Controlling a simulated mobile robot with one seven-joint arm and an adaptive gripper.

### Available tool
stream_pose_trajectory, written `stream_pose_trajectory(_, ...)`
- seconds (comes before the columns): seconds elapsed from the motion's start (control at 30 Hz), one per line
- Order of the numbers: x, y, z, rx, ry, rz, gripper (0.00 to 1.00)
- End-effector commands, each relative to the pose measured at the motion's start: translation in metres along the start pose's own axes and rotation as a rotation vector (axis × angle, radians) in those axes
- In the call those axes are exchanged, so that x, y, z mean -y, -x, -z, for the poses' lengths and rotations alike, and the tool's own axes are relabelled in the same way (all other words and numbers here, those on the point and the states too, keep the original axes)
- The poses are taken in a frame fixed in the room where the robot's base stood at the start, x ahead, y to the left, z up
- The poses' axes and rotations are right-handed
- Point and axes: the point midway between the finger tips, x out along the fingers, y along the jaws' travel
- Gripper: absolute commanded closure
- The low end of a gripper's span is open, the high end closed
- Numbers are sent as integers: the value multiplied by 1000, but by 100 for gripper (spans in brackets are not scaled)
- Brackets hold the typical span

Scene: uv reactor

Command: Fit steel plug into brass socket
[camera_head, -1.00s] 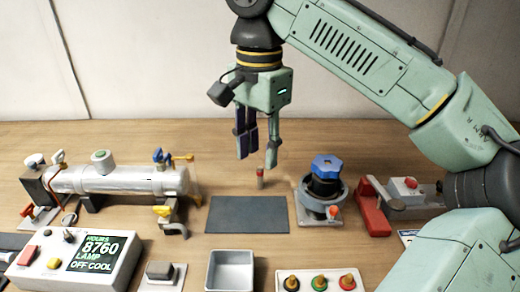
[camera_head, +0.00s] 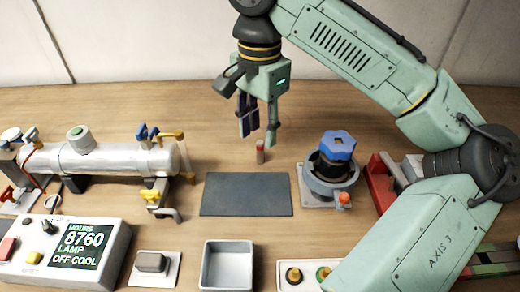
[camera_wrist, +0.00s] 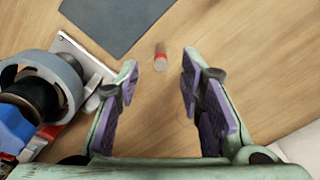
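A small upright grey cylinder with a red band (camera_head: 260,152) stands on the table behind the dark mat; it may be the steel plug, but I cannot tell for sure. It also shows in the wrist view (camera_wrist: 160,58), beyond my fingertips and between their lines. My gripper (camera_head: 257,136) points down, open and empty, close to the cylinder and apart from it. In the wrist view both fingers of my gripper (camera_wrist: 160,78) are spread wide. Brass-coloured pieces on coloured rings (camera_head: 293,275) sit on a white plate at the front, partly hidden by my arm; I cannot identify the brass socket.
A dark mat (camera_head: 245,208) lies in front of the cylinder. A blue-topped round fixture (camera_head: 337,146) stands to the right. The metal reactor tube (camera_head: 115,160) and control box (camera_head: 70,252) are left. A grey tray (camera_head: 228,242) is at the front. Table behind is clear.

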Motion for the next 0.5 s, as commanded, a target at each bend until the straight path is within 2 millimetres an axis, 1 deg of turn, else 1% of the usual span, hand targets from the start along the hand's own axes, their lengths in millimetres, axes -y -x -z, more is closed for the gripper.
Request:
stream_pose_trajectory(0.1,0,-18,0,1,0,-2,65)
stream_pose_trajectory(0.2,0,-29,0,1,0,-1,65)
stream_pose_trajectory(0.3,0,-34,0,0,0,-1,65)
stream_pose_trajectory(0.5,0,-35,0,0,0,-1,66)
